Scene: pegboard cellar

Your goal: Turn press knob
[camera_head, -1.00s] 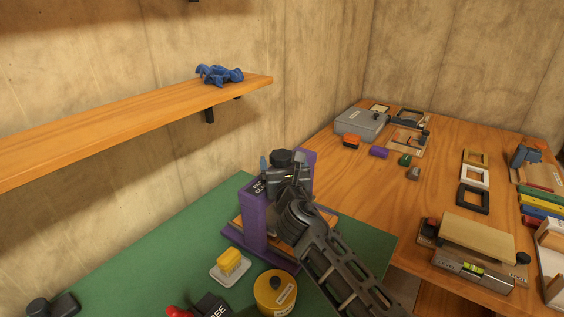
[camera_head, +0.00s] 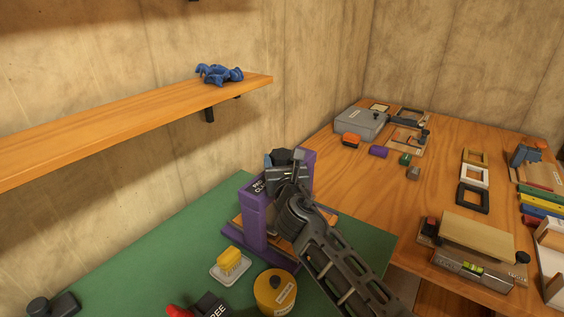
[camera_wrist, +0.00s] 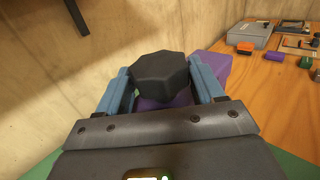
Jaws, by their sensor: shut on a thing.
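The press (camera_head: 254,220) is a purple frame standing on the green bench mat. Its black faceted knob (camera_wrist: 161,75) sits on top, and in the head view the knob (camera_head: 281,156) is partly hidden behind my gripper. My gripper (camera_head: 286,165) is at the top of the press. In the wrist view its two blue-grey fingers (camera_wrist: 163,92) are on either side of the knob, shut on it. The lower part of the knob and the finger contact are partly hidden. My arm covers part of the press's right side.
A wooden shelf (camera_head: 130,122) with a blue figure (camera_head: 219,74) is on the wall to the left. A yellow block on a pale dish (camera_head: 231,269) and a yellow round tin (camera_head: 275,293) stand close before the press. A wooden table (camera_head: 325,160) with several items is at right.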

